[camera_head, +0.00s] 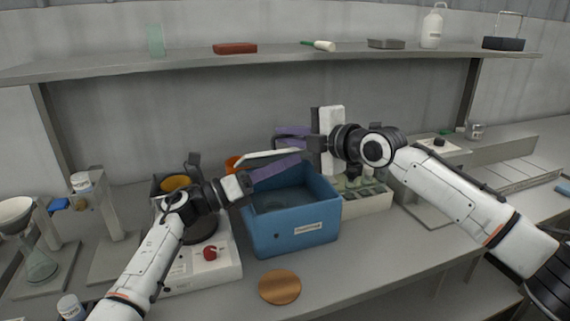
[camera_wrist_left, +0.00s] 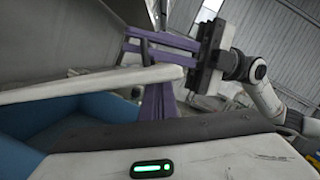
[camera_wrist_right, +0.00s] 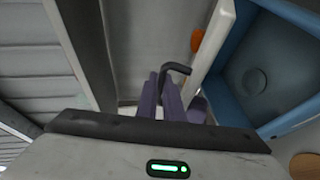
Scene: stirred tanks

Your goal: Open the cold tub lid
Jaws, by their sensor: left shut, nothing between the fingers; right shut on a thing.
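The cold tub (camera_head: 262,232) is an open blue box with a label on its front. Its inside shows in the head view and the right wrist view (camera_wrist_right: 265,75). The white lid (camera_head: 262,157) is raised above the tub's back side and seen nearly edge-on; it also shows in the left wrist view (camera_wrist_left: 95,84). My right gripper (camera_head: 290,133) is behind the lid, its purple fingers shut on the lid's dark bent handle (camera_wrist_right: 180,68). My left gripper (camera_head: 285,166) is shut and empty, its fingers over the tub opening, just in front of the lid; contact is unclear.
A hot plate with a red knob (camera_head: 210,253) stands left of the tub. A pale rack (camera_head: 372,203) stands right of it. A copper disc (camera_head: 280,287) lies in front. A shelf (camera_head: 270,61) runs above with several items. Glassware (camera_head: 42,265) stands far left.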

